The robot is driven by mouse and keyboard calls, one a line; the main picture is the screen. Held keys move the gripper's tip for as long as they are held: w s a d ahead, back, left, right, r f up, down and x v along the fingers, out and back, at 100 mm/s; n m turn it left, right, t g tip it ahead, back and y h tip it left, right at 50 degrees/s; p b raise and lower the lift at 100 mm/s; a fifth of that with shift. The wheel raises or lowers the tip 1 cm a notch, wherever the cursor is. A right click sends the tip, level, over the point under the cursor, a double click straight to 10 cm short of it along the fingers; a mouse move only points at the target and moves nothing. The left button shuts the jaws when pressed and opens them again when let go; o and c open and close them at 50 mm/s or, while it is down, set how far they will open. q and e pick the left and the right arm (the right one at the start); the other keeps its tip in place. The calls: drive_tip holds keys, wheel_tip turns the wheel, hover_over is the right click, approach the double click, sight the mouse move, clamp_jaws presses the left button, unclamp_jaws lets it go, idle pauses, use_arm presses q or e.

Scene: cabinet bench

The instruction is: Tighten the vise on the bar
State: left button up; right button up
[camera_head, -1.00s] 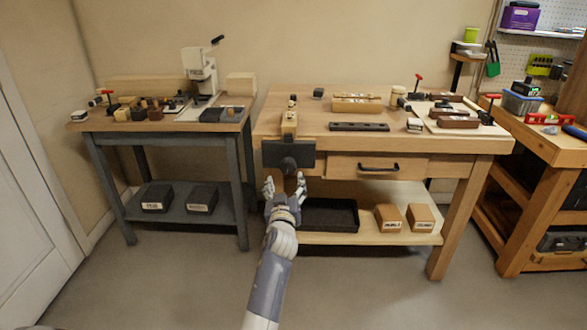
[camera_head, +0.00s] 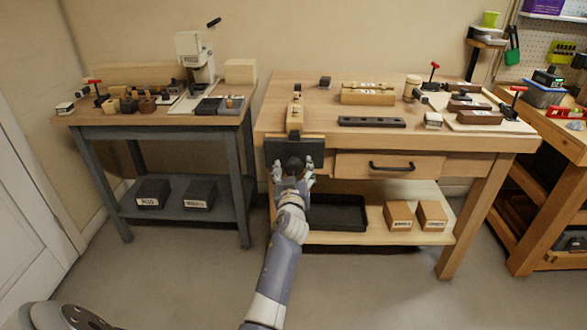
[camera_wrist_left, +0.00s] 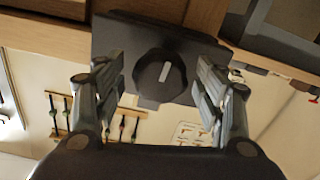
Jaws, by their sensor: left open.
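The vise (camera_head: 281,150) is a dark plate on the front edge of the wooden bench. Its round dark knob (camera_wrist_left: 158,76), with a pale mark, faces me in the left wrist view. A light wooden bar (camera_head: 295,116) stands at the bench edge just above the vise plate. My left gripper (camera_head: 293,165) is open in front of the vise. In the left wrist view its fingers (camera_wrist_left: 160,90) are spread on either side of the knob, with gaps visible, so it is not gripped. My right gripper is not in view.
The bench top (camera_head: 325,98) holds wooden blocks, a dark slotted bar (camera_head: 371,122) and clamps. A drawer with a black handle (camera_head: 392,167) is right of the vise. Below, the shelf carries a black tray (camera_head: 337,213) and two boxes. A grey table (camera_head: 165,127) stands left.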

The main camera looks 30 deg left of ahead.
use_arm(q)
drive_tip(key=c, duration=1.1)
drive_tip(key=shift+o, duration=0.2)
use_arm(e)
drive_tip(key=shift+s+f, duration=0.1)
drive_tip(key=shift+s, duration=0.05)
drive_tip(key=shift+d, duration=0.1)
use_arm(q)
drive_tip(key=shift+m, duration=0.9)
drive_tip(key=m, duration=0.2)
drive_tip(key=shift+m, duration=0.4)
drive_tip(key=shift+f+m+b, duration=0.1)
drive_tip(key=shift+m+b, duration=0.2)
drive_tip(key=shift+m, duration=0.2)
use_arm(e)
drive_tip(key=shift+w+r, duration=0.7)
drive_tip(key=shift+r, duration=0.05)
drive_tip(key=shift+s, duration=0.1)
use_arm(q)
drive_tip(key=o, duration=1.1)
drive_tip(key=shift+c, duration=0.2)
